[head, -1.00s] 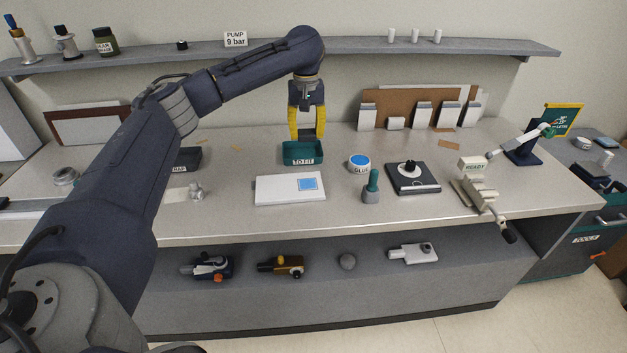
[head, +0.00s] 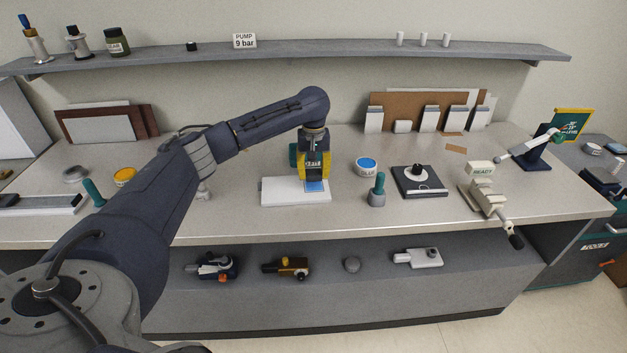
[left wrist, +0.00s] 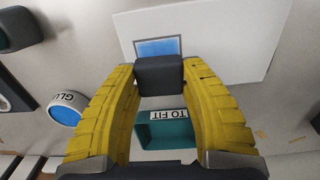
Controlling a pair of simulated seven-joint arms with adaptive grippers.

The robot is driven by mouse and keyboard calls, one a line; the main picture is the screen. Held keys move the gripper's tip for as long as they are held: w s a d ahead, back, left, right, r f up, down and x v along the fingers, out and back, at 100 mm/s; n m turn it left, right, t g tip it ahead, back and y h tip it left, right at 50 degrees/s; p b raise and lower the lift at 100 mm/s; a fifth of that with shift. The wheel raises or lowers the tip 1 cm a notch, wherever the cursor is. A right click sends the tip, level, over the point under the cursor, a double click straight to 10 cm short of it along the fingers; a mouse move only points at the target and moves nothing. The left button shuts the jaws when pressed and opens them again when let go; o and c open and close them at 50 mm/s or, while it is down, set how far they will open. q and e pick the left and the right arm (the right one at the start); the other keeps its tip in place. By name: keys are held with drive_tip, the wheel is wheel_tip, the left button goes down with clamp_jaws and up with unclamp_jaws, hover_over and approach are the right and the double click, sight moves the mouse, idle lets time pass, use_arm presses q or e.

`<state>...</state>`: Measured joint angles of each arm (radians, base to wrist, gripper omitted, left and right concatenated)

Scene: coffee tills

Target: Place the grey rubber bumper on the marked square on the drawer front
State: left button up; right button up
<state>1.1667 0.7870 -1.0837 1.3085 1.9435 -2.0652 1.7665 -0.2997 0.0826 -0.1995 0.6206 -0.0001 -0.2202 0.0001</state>
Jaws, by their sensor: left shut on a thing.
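The drawer front (head: 280,192) is a white slab lying flat on the counter. Its marked square (head: 316,186) is blue. My left gripper (head: 314,174), with yellow fingers, is over the right part of the slab, near the square. In the left wrist view, the dark grey bumper (left wrist: 160,76) is between the yellow fingertips, which are shut on it. There it covers the near edge of the blue square (left wrist: 158,46) and overlaps the slab's edge (left wrist: 220,50). I cannot tell whether the bumper touches the slab. My right gripper is not in view.
The green TO FIT tray (left wrist: 165,132) stands behind the slab and looks empty. A GLUE pot (head: 367,167), a green-handled tool (head: 378,188) and a black tamper on a dark base (head: 420,183) stand to the right. Bare counter lies between them.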

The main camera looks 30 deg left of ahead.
sight(314, 185)
use_arm(q)
drive_tip(key=shift+f, duration=1.6)
drive_tip(key=shift+f, duration=0.15)
drive_tip(key=o, duration=1.1)
wheel_tip(314, 185, up, 12)
drive_tip(key=shift+r, duration=0.15)
